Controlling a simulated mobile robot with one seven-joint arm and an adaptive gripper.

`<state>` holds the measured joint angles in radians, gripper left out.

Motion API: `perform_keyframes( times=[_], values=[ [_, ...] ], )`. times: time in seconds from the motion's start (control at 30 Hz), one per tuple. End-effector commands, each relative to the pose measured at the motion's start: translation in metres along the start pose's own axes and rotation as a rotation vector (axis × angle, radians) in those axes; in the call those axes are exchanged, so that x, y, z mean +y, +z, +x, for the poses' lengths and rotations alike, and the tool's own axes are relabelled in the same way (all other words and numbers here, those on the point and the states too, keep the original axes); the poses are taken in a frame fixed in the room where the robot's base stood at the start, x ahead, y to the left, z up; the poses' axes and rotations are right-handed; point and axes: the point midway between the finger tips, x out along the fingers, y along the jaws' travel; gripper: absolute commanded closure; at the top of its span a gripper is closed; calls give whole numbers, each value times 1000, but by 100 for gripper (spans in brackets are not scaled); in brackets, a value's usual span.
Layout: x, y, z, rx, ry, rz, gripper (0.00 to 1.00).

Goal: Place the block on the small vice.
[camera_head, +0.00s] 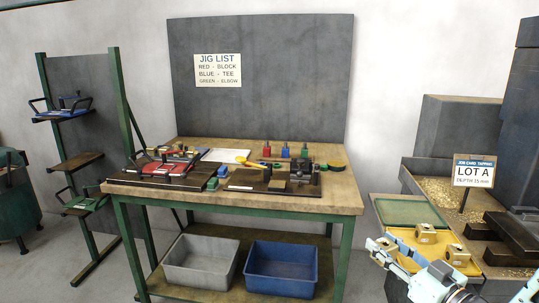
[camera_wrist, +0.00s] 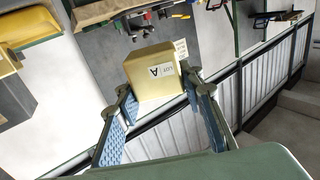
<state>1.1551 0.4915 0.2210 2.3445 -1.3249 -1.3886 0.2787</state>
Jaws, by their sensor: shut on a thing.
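My gripper (camera_wrist: 157,84) is shut on a brass-coloured block (camera_wrist: 150,66) in the wrist view. The block sits between the two blue-padded fingers, with a "LOT A" label on the face toward the camera. In the head view, my gripper (camera_head: 383,249) is at the lower right, beside the yellow tray and to the right of the workbench; the held block is hard to make out there. A dark, vice-like device (camera_head: 304,171) stands at the right of the bench top, apart from my gripper. It looks like the small vice, but its jaws are too small to read.
The yellow tray (camera_head: 405,238) holds brass blocks (camera_head: 427,233), with a green tray (camera_head: 408,212) behind. A "LOT A" sign (camera_head: 474,171) stands by a large dark vice (camera_head: 497,233). The workbench (camera_head: 335,200) carries jigs (camera_head: 165,170) and coloured bottles. Grey (camera_head: 200,264) and blue bins (camera_head: 281,270) sit below.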

Motion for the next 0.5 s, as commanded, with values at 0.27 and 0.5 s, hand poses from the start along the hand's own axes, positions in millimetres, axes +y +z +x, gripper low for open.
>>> perform_keyframes(
  times=[0.27,0.5],
  values=[
    [-102,42,56,3,-377,1,100],
    [-154,62,69,3,-555,0,100]
  ],
)
